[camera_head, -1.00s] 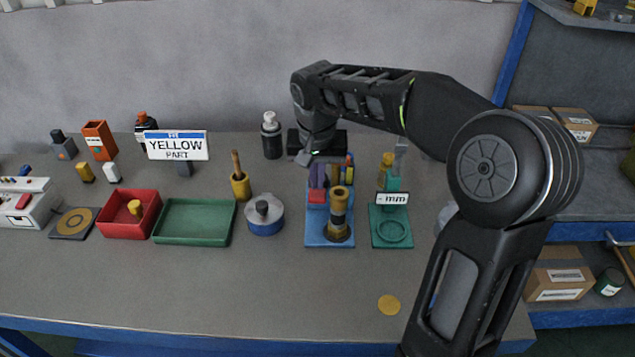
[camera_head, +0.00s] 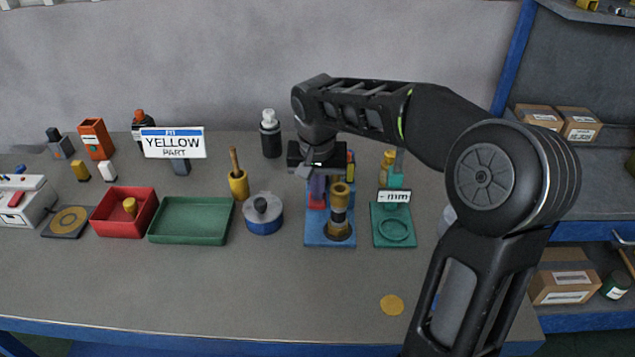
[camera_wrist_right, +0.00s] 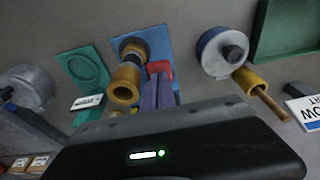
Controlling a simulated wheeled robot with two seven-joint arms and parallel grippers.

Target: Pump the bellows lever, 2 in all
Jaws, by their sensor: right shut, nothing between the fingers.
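A blue base plate (camera_head: 316,238) stands right of the table's middle. It bears an upright brass-and-black cylinder (camera_head: 339,208) and a red block (camera_head: 317,203), which I take for the bellows lever's pad. My right gripper (camera_head: 317,192) points down behind the cylinder, its purple fingers together and empty, tips at or just above the red block. I cannot tell if they touch. In the right wrist view, the shut fingers (camera_wrist_right: 159,82) reach toward the red block (camera_wrist_right: 158,67) beside the brass cylinder (camera_wrist_right: 124,85). The gripper hides the back of the plate. My left gripper is out of view.
A green stand with an "mm" sign (camera_head: 393,196) is close on the right. A blue-and-grey round tin (camera_head: 264,222), a yellow holder with a stick (camera_head: 238,184), a green tray (camera_head: 190,241) and a red bin (camera_head: 111,229) are left. The front table is mostly clear.

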